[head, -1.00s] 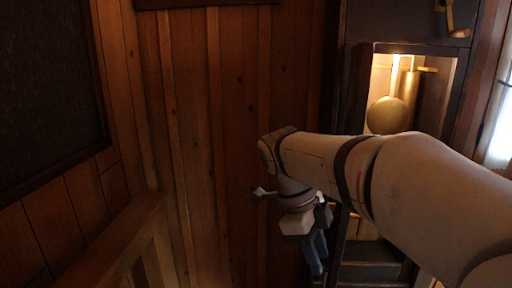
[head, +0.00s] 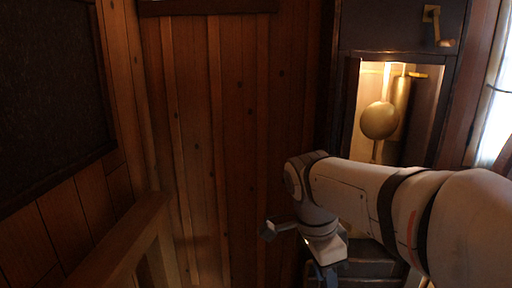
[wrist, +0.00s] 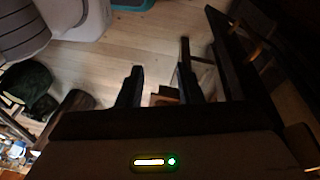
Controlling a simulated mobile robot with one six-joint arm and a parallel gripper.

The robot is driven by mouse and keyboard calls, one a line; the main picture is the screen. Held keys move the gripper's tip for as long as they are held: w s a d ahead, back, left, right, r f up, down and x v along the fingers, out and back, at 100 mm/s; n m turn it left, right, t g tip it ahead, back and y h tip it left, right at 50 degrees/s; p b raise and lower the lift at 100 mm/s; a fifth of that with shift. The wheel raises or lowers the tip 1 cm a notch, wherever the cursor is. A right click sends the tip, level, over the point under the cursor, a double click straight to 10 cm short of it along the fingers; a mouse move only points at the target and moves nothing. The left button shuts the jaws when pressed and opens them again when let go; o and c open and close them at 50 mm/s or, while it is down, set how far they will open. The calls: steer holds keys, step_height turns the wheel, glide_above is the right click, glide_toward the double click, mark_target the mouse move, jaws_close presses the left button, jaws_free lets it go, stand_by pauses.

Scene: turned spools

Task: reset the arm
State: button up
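My gripper (wrist: 158,88) shows in the wrist view as two dark fingers standing apart, with wooden floor (wrist: 160,50) visible between them and nothing held. In the head view my white arm reaches in from the right, its wrist bent downward. The gripper end (head: 326,276) is low in that view, cut by the bottom edge, so its fingers do not show clearly there.
A dark clock-like case (head: 397,36) with a lit niche and a brass pendulum bob (head: 380,120) stands behind the arm. A wooden rail (head: 135,235) is at lower left. A dark board (head: 50,90) hangs on the plank wall. A dark-framed piece of furniture (wrist: 228,55) is near the fingers at right.

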steer(key=s+n+t+p, duration=0.1)
steer(key=n, duration=0.4)
steer(key=s+d+f+n+t+y+p, duration=0.1)
steer(key=s+n+p, duration=0.1)
steer(key=n, duration=0.3)
steer(key=s+d+f+n+t+y+p, duration=0.1)
steer(key=s+n, duration=0.1)
steer(key=n, duration=0.3)
steer(key=shift+d+n+t+p, duration=0.15)
steer(key=shift+n+t+p, duration=0.15)
steer(key=shift+n+p, duration=0.1)
